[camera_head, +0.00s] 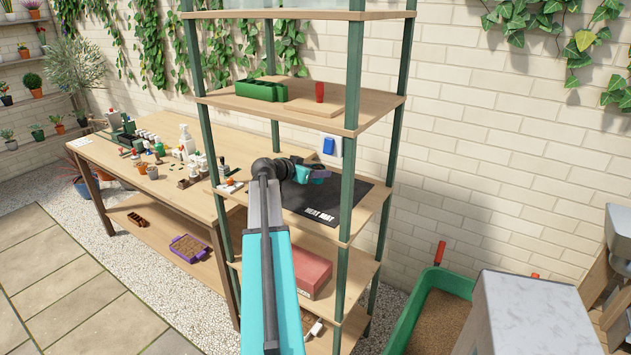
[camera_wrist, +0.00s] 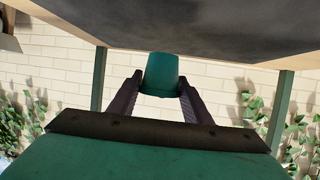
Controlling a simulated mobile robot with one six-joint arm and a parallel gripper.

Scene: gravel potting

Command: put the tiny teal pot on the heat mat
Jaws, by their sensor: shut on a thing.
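My gripper (camera_head: 318,175) is shut on the tiny teal pot (camera_wrist: 162,75). In the wrist view the pot sits between the two dark fingertips (camera_wrist: 160,85). In the head view the pot is too small to make out clearly at the gripper's end. The black heat mat (camera_head: 316,203) lies on the middle shelf of the rack, with white lettering near its front edge. My gripper is over the mat area in the head view. The mat's dark surface (camera_wrist: 215,30) fills the top of the wrist view, apart from the pot in the picture.
Green rack posts (camera_head: 346,215) stand around the shelf. The shelf above (camera_head: 320,128) holds a green tray (camera_head: 262,90) and a red item (camera_head: 319,91). A crowded workbench (camera_head: 150,150) stands left. A blue-and-white box (camera_head: 329,147) is behind the mat. The mat's front looks clear.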

